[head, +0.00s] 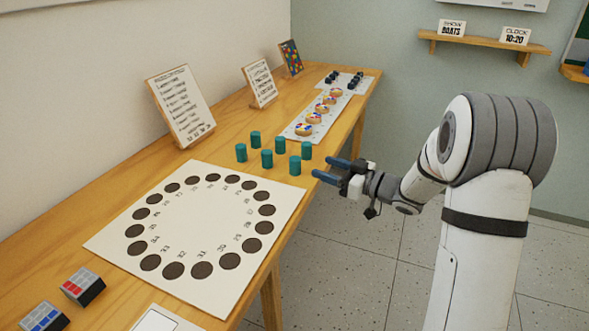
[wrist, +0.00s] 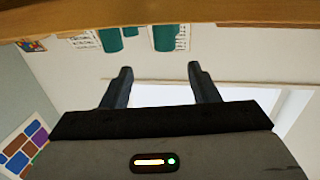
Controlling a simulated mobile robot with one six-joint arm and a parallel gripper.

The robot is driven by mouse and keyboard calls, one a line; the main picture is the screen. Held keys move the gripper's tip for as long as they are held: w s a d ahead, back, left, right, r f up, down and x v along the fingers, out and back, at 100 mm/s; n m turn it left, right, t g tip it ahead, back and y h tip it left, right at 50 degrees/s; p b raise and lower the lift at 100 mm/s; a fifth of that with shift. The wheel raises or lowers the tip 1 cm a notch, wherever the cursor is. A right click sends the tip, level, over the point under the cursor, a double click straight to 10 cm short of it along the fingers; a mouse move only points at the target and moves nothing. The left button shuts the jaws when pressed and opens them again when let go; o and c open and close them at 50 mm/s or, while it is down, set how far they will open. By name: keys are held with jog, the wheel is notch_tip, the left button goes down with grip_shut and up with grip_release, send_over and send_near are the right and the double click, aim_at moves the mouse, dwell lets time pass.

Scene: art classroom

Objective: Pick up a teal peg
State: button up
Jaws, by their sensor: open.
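Several teal pegs stand upright on the wooden table between the white board and the strip behind it. The nearest to my gripper are the front peg (head: 295,165) and the right peg (head: 306,150); another peg (head: 267,158) stands to their left. My gripper (head: 322,167) is open and empty, its blue fingers pointing left at the table's right edge, just right of the front peg and apart from it. In the wrist view the picture is upside down. My open fingers (wrist: 160,68) show, with teal pegs (wrist: 111,40) (wrist: 163,38) beyond them at the top.
A white board (head: 222,264) with a ring of dark round spots lies on the table (head: 50,262) in front of the pegs. A strip (head: 290,131) with painted discs lies behind. Framed cards (head: 180,105) stand along the wall.

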aim_at(295, 166)
jog(key=x, duration=0.2)
jog(key=b+x, duration=0.1)
jog(key=x, duration=0.5)
jog(key=shift+s+a+f+b, duration=0.1)
jog(key=shift+s+a+b, duration=0.05)
jog(key=shift+s+b, duration=0.25)
jog(key=c, duration=1)
